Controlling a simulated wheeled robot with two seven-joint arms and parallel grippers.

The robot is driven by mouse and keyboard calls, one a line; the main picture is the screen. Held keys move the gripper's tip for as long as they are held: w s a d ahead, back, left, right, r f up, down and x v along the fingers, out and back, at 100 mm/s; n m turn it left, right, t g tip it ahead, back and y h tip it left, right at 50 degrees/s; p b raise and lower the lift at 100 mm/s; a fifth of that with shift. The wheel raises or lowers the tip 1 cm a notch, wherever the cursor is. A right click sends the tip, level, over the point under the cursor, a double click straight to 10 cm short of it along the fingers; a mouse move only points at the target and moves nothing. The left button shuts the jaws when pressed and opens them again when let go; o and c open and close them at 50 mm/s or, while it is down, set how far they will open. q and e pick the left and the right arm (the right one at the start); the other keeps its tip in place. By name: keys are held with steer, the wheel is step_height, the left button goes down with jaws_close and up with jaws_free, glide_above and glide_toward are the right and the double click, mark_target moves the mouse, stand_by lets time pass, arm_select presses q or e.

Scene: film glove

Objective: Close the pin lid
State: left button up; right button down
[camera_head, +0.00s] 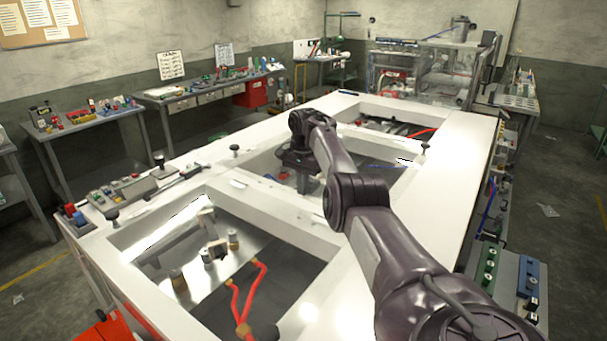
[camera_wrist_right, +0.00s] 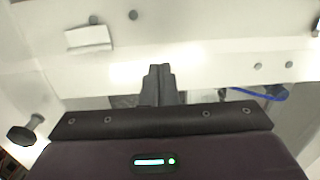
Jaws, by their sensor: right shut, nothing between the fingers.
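My right arm reaches in from the lower right of the head view. A small pale rectangular plate (camera_wrist_right: 88,38) lies on the white surface at upper left, apart from the fingers. I cannot tell whether it is the pin lid. My left gripper is not in view.
The near opening holds metal fittings and a forked red cable (camera_head: 235,296). A black knob (camera_head: 235,149) stands on the bench's left rim; a black knob (camera_wrist_right: 22,135) also shows at lower left in the wrist view. A blue cable (camera_wrist_right: 265,93) lies right of the fingers.

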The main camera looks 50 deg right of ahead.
steer(key=shift+f, duration=0.3)
steer(key=shift+a, duration=0.1)
